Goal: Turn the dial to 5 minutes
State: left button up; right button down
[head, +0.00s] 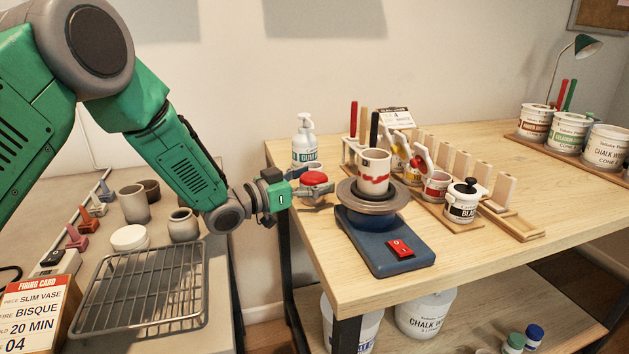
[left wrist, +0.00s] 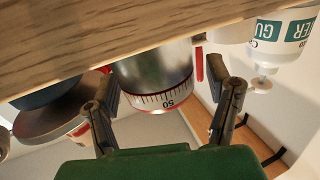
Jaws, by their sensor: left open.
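The dial is a timer with a red top (head: 314,178) at the left edge of the wooden table. In the left wrist view the timer's silver body (left wrist: 155,70) carries a ring of tick marks, with 50 readable and a red mark beside it. My left gripper (head: 288,190) is level with the timer, just to its left. In the left wrist view my left gripper (left wrist: 165,108) is open, with one finger on each side of the timer. Contact is not clear. My right gripper is out of view.
A blue pottery wheel (head: 385,245) with a red switch carries a mug (head: 374,170) right of the timer. A white pump bottle (head: 305,140) stands behind the timer. A wire rack (head: 145,290) and firing card (head: 38,310) are on the left bench.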

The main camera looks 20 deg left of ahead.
pick_arm(q)
jog(key=shift+a, duration=0.2)
jog(key=c, duration=1.2)
jog(key=shift+d, duration=0.25)
jog(key=shift+d+n+t+y, duration=0.1)
jog(key=shift+n+t+y, duration=0.3)
jog(key=shift+y, duration=0.1)
jog(key=shift+a, duration=0.25)
jog(key=shift+d, duration=0.1)
jog(key=o, duration=1.2)
